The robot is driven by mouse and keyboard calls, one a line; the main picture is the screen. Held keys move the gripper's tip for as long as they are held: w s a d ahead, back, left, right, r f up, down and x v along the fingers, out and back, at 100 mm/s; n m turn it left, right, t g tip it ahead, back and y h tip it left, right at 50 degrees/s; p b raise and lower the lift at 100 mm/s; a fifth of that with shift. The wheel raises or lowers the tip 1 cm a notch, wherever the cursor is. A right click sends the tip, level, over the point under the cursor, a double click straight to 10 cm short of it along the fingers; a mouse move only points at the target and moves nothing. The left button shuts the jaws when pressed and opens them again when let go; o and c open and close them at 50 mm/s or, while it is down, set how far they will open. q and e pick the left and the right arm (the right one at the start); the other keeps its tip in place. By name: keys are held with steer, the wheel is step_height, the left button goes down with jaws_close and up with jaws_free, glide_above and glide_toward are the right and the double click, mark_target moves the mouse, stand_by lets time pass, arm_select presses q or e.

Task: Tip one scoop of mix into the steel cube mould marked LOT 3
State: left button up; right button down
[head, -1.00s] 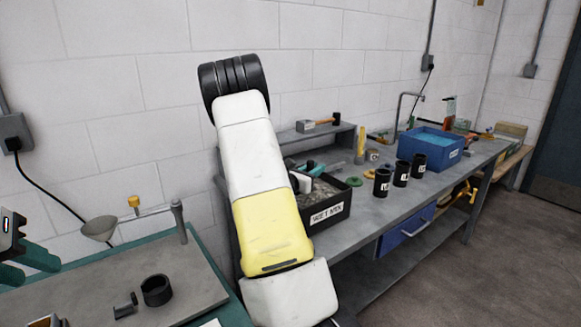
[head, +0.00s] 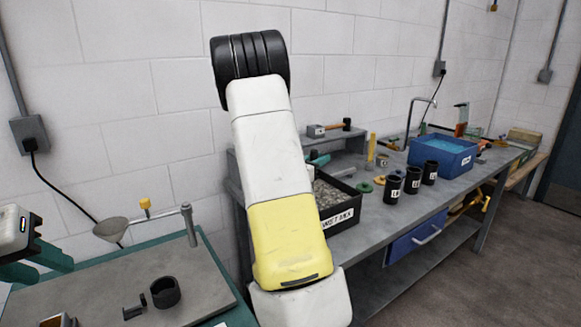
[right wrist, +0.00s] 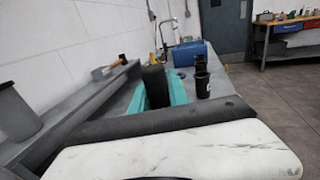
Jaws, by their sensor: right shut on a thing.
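The black tray labelled WET MIX (head: 345,217) holds grey mix and stands on the bench, partly behind my right arm. My right gripper is mostly hidden behind that arm in the head view; only a bit of teal shows above the tray. In the right wrist view its teal fingers (right wrist: 158,95) are shut on a dark upright handle (right wrist: 153,84), which looks like the scoop's. The scoop's bowl is hidden. My left gripper (head: 36,264) is at the left edge, its teal fingers apart and empty. I cannot make out a cube mould marked LOT 3.
Several labelled black cylinders (head: 412,180) stand right of the tray, before a blue water tub (head: 442,155). The near left table (head: 100,288) bears a funnel (head: 111,229), a black ring (head: 165,291) and a partly cut-off box (head: 58,321). A hammer (head: 329,129) lies on the shelf.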

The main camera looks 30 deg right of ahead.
steer(key=d+r, duration=0.3)
steer(key=r, duration=0.6)
steer(key=shift+w+d+r, duration=0.15)
steer(key=shift+d+r, duration=0.1)
steer(key=shift+d, duration=0.05)
steer(key=shift+a, duration=0.1)
stand_by(0.6)
